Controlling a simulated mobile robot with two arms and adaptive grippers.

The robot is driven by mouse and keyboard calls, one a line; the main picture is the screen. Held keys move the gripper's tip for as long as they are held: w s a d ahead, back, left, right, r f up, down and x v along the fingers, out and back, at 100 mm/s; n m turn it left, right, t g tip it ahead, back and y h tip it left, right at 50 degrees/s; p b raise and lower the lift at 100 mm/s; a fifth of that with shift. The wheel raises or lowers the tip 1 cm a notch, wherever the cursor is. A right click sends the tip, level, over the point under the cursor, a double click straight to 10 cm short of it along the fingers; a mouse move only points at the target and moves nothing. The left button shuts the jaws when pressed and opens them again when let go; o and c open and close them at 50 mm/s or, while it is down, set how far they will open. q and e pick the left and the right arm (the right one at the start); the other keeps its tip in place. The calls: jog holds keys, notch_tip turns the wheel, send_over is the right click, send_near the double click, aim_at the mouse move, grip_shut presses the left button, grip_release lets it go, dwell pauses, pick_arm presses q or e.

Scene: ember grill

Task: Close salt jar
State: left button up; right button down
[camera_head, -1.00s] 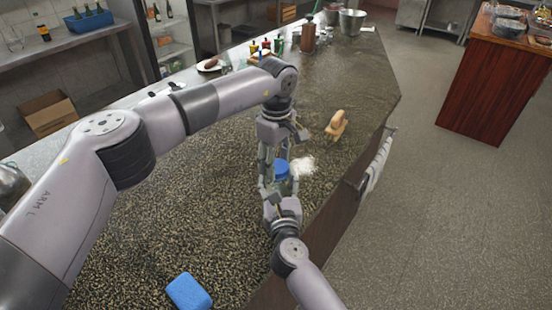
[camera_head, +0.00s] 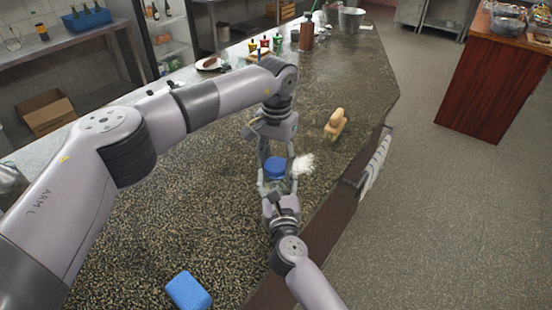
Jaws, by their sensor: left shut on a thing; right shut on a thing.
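The salt jar's blue lid (camera_head: 275,168) shows between my two grippers, above the counter. My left gripper (camera_head: 274,163) comes down from above with its fingers shut on the lid. My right gripper (camera_head: 277,182) comes from the near side, shut around the jar (camera_head: 283,185) just below the lid. The jar body is pale and mostly hidden by the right fingers. The lid is at the jar's top; I cannot tell whether it is fully seated. White salt (camera_head: 303,163) lies in a heap right beside the jar.
A tan wooden object (camera_head: 335,123) stands to the right, near the counter edge. A blue sponge (camera_head: 188,291) lies at the front. A towel (camera_head: 375,168) hangs at the counter's right side. Bottles, a plate and a metal pot (camera_head: 351,20) stand at the back.

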pick_arm(q)
jog(key=shift+m, duration=0.3)
jog(key=o, duration=0.8)
jog(key=shift+c, duration=0.2)
jog(key=shift+r, duration=0.1)
jog(key=shift+r, duration=2.2)
jog(key=shift+c, duration=0.4)
